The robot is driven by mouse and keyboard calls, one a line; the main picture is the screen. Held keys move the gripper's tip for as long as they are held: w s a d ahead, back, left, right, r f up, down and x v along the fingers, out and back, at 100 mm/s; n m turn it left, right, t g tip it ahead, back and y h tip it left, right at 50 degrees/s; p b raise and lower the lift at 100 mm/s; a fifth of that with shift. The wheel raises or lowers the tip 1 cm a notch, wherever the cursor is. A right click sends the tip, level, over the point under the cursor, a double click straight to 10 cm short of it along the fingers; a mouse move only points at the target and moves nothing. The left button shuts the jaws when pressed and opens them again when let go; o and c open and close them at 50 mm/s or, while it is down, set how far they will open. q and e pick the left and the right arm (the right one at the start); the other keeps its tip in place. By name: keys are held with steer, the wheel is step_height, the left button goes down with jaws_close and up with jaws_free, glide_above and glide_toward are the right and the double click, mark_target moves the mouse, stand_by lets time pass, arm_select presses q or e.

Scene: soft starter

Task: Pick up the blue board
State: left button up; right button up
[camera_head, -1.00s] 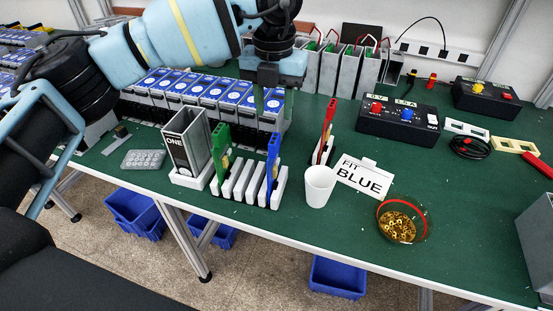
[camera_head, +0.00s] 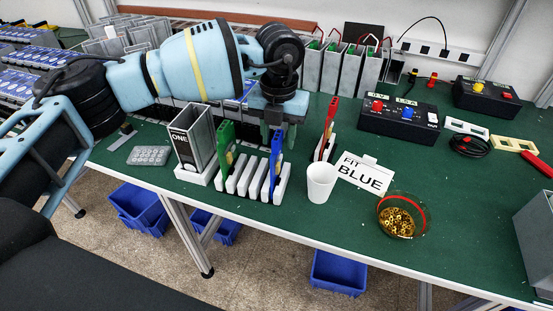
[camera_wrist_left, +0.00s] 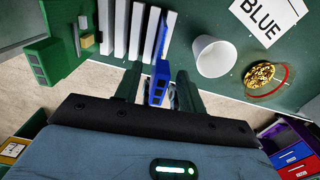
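The blue board (camera_head: 275,160) stands upright in the rightmost part of a white slotted rack (camera_head: 248,182). In the left wrist view the blue board (camera_wrist_left: 160,82) shows end-on. My left gripper (camera_head: 278,135) is above and partly behind the blue board in the head view. In the left wrist view its two fingers (camera_wrist_left: 158,90) are apart, one on each side of the board's top, with gaps showing. The gripper is open and holds nothing. The lower edge of the board is hidden in the rack. My right gripper is in no view.
A green board (camera_head: 225,145) stands at the rack's left end. A grey box marked ONE (camera_head: 184,150) stands further left. A white cup (camera_head: 320,184), a red board (camera_head: 327,130), a "FIT BLUE" card (camera_head: 365,175) and a bowl of brass parts (camera_head: 397,222) are to the right.

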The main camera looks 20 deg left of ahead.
arm_select(q)
steer(key=shift+c, duration=0.4)
jaws_close()
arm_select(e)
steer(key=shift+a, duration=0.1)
arm_select(q)
step_height(320, 180, up, 10)
steer(key=shift+r, duration=0.1)
steer(key=c, duration=0.5)
jaws_free()
steer(key=shift+c, duration=0.2)
jaws_close()
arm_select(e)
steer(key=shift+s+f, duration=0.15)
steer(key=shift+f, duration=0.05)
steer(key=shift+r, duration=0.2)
arm_select(q)
steer(key=shift+r, duration=0.5)
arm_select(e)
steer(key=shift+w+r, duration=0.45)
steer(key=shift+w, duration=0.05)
